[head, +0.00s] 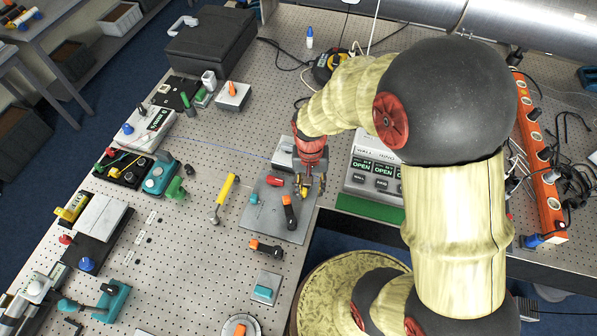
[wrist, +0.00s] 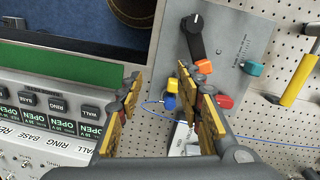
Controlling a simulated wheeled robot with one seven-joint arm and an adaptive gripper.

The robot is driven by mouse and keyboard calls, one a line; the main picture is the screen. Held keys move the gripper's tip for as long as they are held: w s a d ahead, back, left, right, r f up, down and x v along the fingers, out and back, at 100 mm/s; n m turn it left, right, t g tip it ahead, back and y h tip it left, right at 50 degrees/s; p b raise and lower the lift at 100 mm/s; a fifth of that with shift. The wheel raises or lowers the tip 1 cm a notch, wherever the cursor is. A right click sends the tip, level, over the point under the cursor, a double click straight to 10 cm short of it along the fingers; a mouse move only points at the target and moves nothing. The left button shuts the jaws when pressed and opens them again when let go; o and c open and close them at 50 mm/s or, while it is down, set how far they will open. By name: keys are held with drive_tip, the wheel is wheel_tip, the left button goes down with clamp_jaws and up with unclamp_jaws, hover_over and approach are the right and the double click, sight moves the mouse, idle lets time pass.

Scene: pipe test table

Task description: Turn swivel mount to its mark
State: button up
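A grey plate (head: 262,222) lies on the table below my gripper (head: 312,186). It carries a black swivel lever with an orange tip (head: 289,212), which looks like the swivel mount. In the wrist view the lever (wrist: 196,38) has a round black knob at its far end, and small scale marks (wrist: 243,45) are printed on the plate (wrist: 225,20) beside it. A teal piece (wrist: 253,68) and a red piece (wrist: 224,101) sit by the plate's edges. My gripper (wrist: 160,82) is open and empty, with its right fingertip near the orange tip. I cannot tell whether they touch.
A panel with OPEN displays (head: 374,172) and a green front strip stands right of my gripper. A yellow-handled hammer (head: 224,198) lies left of the plate. Another black-and-orange piece (head: 265,250) lies in front. A blue-and-yellow piece (wrist: 171,94) shows between my fingers.

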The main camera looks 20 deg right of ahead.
drive_tip(key=m+t, duration=0.1)
drive_tip(key=m, duration=0.1)
hover_over(304, 190)
drive_tip(key=shift+w+a+f, duration=0.1)
drive_tip(key=shift+w+f, duration=0.05)
drive_tip(key=shift+f, duration=0.2)
drive_tip(key=shift+m, duration=0.3)
drive_tip(key=shift+f, duration=3.75)
drive_tip(key=shift+c, duration=1.1)
clamp_jaws()
